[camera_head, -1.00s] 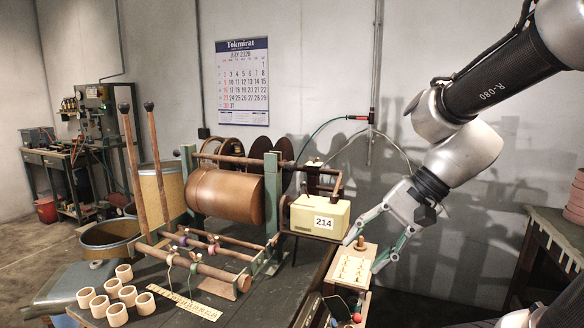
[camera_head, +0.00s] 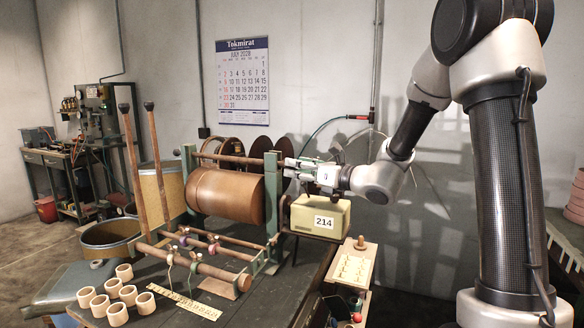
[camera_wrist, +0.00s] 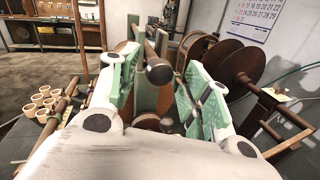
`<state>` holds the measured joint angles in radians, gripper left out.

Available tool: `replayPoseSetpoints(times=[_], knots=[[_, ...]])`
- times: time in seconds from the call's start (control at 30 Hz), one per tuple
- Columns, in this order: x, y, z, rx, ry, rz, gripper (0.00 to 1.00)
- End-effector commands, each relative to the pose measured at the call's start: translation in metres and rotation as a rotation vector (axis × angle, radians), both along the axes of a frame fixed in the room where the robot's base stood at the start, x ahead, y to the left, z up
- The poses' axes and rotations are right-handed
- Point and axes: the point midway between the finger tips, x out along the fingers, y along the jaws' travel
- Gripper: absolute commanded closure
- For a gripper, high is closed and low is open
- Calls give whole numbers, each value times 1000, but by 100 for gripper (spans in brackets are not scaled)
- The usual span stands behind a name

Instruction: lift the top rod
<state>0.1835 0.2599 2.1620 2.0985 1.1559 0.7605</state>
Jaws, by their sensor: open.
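The top rod (camera_head: 232,159) runs across the top of the winding frame, above the large brown roll (camera_head: 225,195). Its dark knobbed end (camera_wrist: 158,70) points at the wrist camera. My gripper (camera_head: 288,168) is at the rod's right end, beside the frame's green post (camera_head: 272,190). In the wrist view its green fingers stand apart on either side of the rod end, and the gripper (camera_wrist: 160,62) is open and empty. I cannot tell whether a finger touches the rod.
A cream box marked 214 (camera_head: 320,217) sits just below my gripper. Dark reels (camera_wrist: 240,62) stand close to the right in the wrist view. Lower rods (camera_head: 205,265) and several pale rings (camera_head: 117,314) are at the front left. A small wooden board (camera_head: 353,268) is at the right.

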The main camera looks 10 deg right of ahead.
Motion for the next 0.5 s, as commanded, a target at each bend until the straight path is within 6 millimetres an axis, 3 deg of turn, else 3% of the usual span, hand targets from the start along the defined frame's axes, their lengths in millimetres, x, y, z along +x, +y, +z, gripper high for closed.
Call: replayPoseSetpoints(times=[0.2, 0.5], knots=[[17, 16, 0, -1, 0, 2, 52], [19, 18, 0, -3, -1, 1, 52]])
